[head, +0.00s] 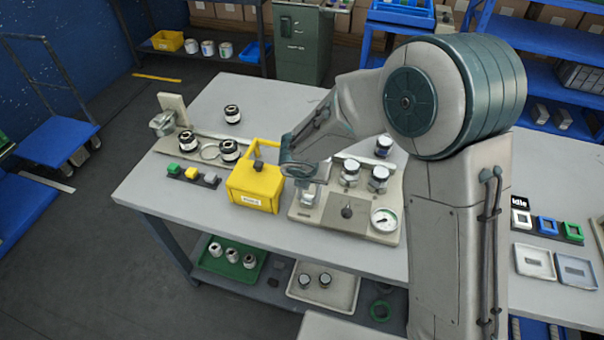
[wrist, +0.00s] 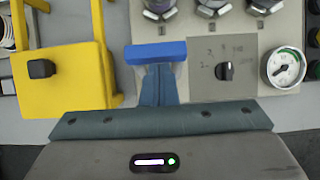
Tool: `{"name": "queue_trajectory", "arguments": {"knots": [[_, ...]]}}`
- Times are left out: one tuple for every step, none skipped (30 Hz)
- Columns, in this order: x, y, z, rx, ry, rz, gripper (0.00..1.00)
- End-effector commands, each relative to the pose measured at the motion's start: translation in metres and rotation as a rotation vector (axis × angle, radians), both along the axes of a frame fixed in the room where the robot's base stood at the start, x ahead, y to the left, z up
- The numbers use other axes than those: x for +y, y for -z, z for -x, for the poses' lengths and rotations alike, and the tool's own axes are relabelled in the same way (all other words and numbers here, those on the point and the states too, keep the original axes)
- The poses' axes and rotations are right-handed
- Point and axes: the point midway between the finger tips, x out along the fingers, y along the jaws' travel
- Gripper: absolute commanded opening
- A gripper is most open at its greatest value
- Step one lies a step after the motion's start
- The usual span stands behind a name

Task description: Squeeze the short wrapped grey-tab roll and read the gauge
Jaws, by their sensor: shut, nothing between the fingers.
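A black knob (wrist: 225,71) sits left of the gauge. I cannot tell which roll has a grey tab.
A yellow box (head: 256,188) with a raised handle stands left of my gripper. A green tray (head: 232,268) and a pale tray (head: 338,300) hold rolls below.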

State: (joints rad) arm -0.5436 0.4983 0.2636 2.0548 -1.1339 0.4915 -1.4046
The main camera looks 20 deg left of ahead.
Motion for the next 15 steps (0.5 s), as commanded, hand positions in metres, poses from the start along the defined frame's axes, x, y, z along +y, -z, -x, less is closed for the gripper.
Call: {"name": "queue_trajectory", "arguments": {"knots": [[-0.002, -0.002, -0.002, 0.001, 0.004, 0.001, 0.0], [-0.002, -0.002, -0.004, 0.001, 0.005, 0.002, 0.0], [-0.003, -0.002, -0.005, 0.0, 0.007, 0.001, 0.0], [-0.004, -0.001, -0.006, 0.0, 0.009, 0.001, 0.0], [-0.004, -0.001, -0.007, -0.001, 0.009, 0.001, 0.0], [-0.005, -0.001, -0.008, -0.001, 0.01, 0.0, 0.0], [-0.005, -0.001, -0.009, -0.002, 0.011, 0.0, 0.0], [-0.005, -0.001, -0.01, -0.002, 0.012, 0.001, 0.0], [-0.006, -0.001, -0.011, -0.002, 0.013, 0.0, 0.0], [-0.006, -0.001, -0.011, -0.002, 0.013, 0.0, 0.0], [-0.006, -0.001, -0.012, -0.003, 0.014, -0.001, 0.0], [-0.007, 0.0, -0.012, -0.003, 0.014, -0.001, 0.0], [-0.007, 0.0, -0.012, -0.003, 0.016, 0.0, 0.0], [-0.007, 0.0, -0.013, -0.004, 0.016, 0.0, 0.0], [-0.007, 0.0, -0.013, -0.004, 0.017, -0.001, 0.0]]}}
